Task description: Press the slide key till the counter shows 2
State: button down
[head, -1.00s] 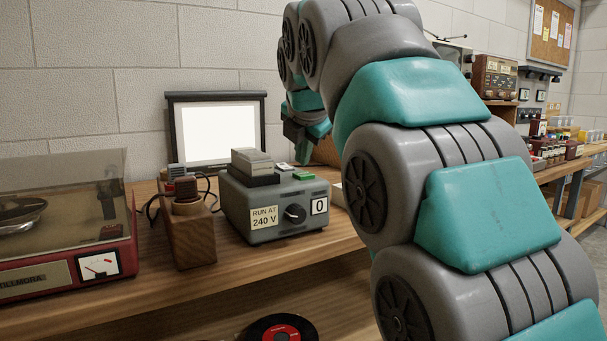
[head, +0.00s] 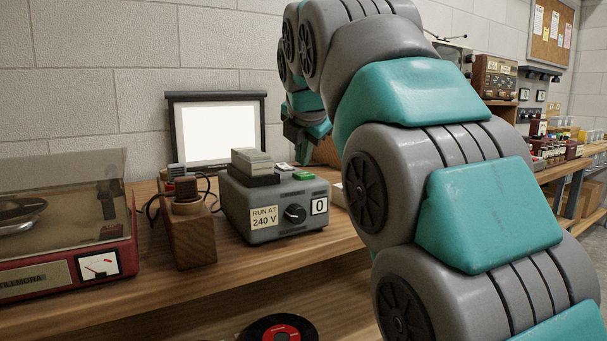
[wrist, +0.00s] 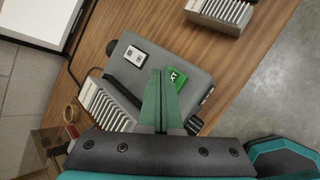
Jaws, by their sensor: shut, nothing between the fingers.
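The grey slide projector (head: 275,212) stands on the wooden bench, with a slide tray on top. Its counter (head: 319,206) reads 0, beside a dial and a "RUN AT 240 V" label. A green key (head: 304,176) is on its top; it also shows in the wrist view (wrist: 176,77), with a white mark. A pale key plate (wrist: 134,56) lies on the top farther left in that view. My gripper (wrist: 160,74) is shut and empty, its fingertips appearing just left of the green key. In the head view my gripper (head: 304,157) hangs above the projector's back; contact cannot be told.
A lit white screen (head: 218,131) stands behind the projector. A wooden box with a brown top (head: 190,232) and a red record player (head: 65,240) are to the left. Another slide tray (wrist: 222,12) lies on the bench. A record (head: 280,330) is below.

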aim_at(303, 175)
jog(key=shift+f, duration=0.15)
jog(key=shift+f, duration=0.2)
jog(key=shift+f, duration=0.45)
dwell(0.9)
jog(key=shift+r, duration=0.15)
jog(key=shift+r+p, duration=0.7)
jog(key=shift+r, duration=0.05)
notch_tip(303, 175, up, 3)
jog(key=p, duration=0.2)
jog(key=shift+f+p, duration=0.1)
jog(key=shift+p, duration=0.2)
jog(key=shift+r, duration=1.05)
